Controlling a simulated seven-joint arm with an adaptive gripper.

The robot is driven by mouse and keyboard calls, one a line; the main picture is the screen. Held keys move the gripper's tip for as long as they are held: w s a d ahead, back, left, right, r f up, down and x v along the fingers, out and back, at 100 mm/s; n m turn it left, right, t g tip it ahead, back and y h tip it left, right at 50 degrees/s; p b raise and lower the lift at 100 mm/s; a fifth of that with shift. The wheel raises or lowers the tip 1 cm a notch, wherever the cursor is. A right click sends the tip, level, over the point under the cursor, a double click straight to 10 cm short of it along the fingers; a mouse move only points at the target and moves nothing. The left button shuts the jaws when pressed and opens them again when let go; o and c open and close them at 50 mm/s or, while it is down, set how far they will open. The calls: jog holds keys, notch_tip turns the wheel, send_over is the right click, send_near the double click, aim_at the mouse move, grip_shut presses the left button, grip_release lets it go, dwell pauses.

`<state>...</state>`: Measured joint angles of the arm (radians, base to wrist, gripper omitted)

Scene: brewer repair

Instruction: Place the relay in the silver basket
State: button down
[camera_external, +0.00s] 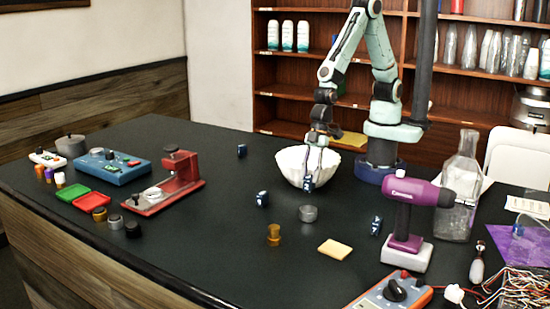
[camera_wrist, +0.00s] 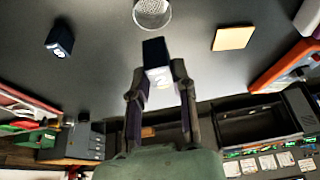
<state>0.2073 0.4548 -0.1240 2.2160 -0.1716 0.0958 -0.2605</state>
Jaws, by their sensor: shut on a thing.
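My gripper (camera_external: 313,172) is shut on a small dark blue relay (camera_external: 309,183), held in front of the white bowl. In the wrist view my gripper (camera_wrist: 158,80) has its two fingertips on either side of the relay (camera_wrist: 154,53), which has a dark blue end and a pale printed face. The silver basket (camera_external: 308,213) is a small round grey container on the black table, just below the held relay in the external view. In the wrist view the silver basket (camera_wrist: 152,12) is at the top edge, partly cut off and apart from the relay.
Similar blue blocks lie on the table at left (camera_external: 262,199), farther back (camera_external: 242,151) and at right (camera_external: 376,226). A white fluted bowl (camera_external: 290,160) stands behind my gripper. A brass piece (camera_external: 274,235), yellow pad (camera_external: 335,249) and purple drill (camera_external: 408,215) are nearby.

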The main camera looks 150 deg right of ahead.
aim_at(310, 190)
jog(key=shift+f, duration=2.45)
jog(key=c, duration=0.9)
grip_release()
jog(key=shift+o, duration=0.2)
jog(key=shift+r, duration=0.1)
notch_tip(310, 190, up, 7)
jog(key=shift+f, duration=0.1)
